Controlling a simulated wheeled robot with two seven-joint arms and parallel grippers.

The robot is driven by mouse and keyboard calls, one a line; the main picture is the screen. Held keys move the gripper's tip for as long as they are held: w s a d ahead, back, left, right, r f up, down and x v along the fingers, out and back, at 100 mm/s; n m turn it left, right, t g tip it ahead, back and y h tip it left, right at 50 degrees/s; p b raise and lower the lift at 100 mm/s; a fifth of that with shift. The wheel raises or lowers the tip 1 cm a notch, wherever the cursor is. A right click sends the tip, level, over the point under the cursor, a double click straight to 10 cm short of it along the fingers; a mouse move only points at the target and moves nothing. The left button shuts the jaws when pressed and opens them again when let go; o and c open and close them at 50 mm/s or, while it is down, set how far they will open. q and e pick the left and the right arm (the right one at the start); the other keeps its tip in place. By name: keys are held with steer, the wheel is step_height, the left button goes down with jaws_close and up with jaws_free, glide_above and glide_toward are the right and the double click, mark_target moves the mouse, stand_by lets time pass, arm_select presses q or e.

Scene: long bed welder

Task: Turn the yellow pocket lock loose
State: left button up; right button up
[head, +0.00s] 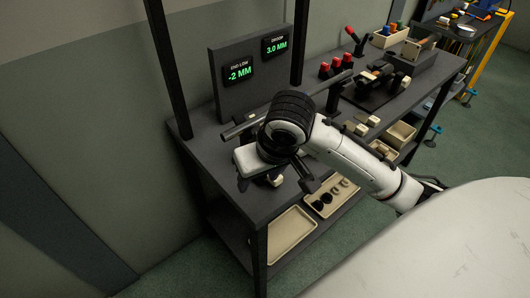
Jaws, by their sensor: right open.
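I cannot make out a yellow pocket lock for certain; my right arm and hand cover part of the bench. My right gripper (287,179) is over the near left end of the dark bench (206,151), its jaws apart, partly hidden by its own wrist. A small cream piece (275,181) shows beside the fingers; I cannot tell whether they touch it. A long grey bar (247,124) runs behind my wrist along the bench. My left gripper is not in view.
A display panel (226,95) behind reads "-2 MM" and "3.0 MM". Red-topped parts (337,64) and a dark fixture (376,80) stand further right, with a bin of coloured handles (390,36) beyond. Trays (293,235) sit on the lower shelf. Dark posts rise from the bench.

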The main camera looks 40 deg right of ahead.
steer(key=w+d+r+m+h, duration=0.1)
steer(key=w+d+r+m, duration=0.15)
steer(key=d+r, duration=0.3)
steer(key=x, duration=0.9)
steer(key=shift+w+a+f, duration=0.1)
steer(key=shift+w+f, duration=0.05)
steer(key=shift+w, duration=0.2)
steer(key=c, duration=1)
steer(key=shift+c, duration=0.2)
